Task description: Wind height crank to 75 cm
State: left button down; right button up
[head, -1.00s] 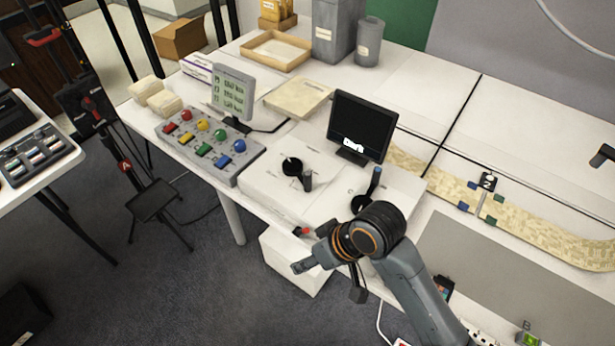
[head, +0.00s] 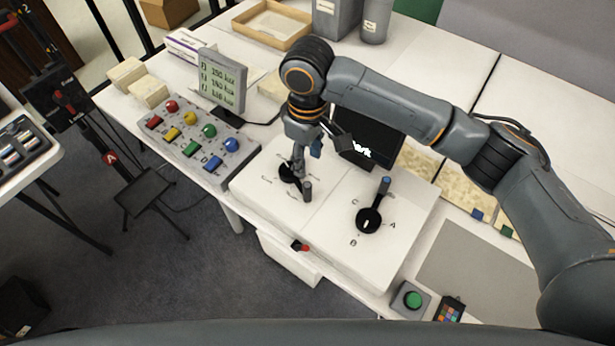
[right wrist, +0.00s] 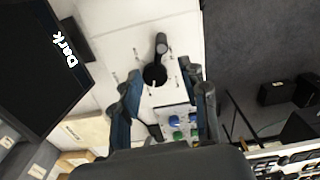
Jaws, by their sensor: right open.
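A black crank with an upright grip (head: 307,191) sits on the left half of a white panel (head: 330,225). I cannot tell whether it is the height crank, and I read no 75 cm mark. In the right wrist view this crank (right wrist: 155,74) lies ahead, between the finger lines. My right gripper (head: 298,165) points down over its hub, open and empty; contact cannot be told. A second black crank with a blue-tipped handle (head: 370,215) stands to the right, among letters A, B and C. My left gripper is out of view.
A black screen (head: 375,140) reading "Dark" is partly behind my right arm. Left are a coloured-knob box (head: 195,140) and a grey text display (head: 222,82). A red-tipped part (head: 302,247) juts from the table's front edge. A green button (head: 412,298) is at right.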

aim_at(307, 185)
jog(key=f, duration=0.1)
jog(key=s+f, duration=0.1)
jog(key=f, duration=0.1)
jog(key=shift+s+f, duration=0.1)
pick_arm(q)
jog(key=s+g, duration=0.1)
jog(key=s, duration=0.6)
pick_arm(e)
jog(key=shift+w+a+f+p, duration=0.1)
jog(key=shift+f+p, duration=0.1)
jog(key=shift+f, duration=0.35)
jog(key=shift+w+f+p, duration=0.1)
jog(key=shift+f+p, duration=0.05)
jog(key=shift+f, duration=0.4)
jog(key=f, duration=0.5)
jog(key=shift+w+f, duration=0.2)
jog(key=shift+w, duration=0.05)
jog(key=shift+f+p, duration=0.25)
jog(key=shift+p, duration=0.05)
jog(key=shift+f, duration=0.15)
grip_shut()
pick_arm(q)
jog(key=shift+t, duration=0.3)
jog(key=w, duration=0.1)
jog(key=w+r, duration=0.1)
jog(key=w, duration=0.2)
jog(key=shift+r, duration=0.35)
pick_arm(e)
jog(key=shift+w, duration=0.1)
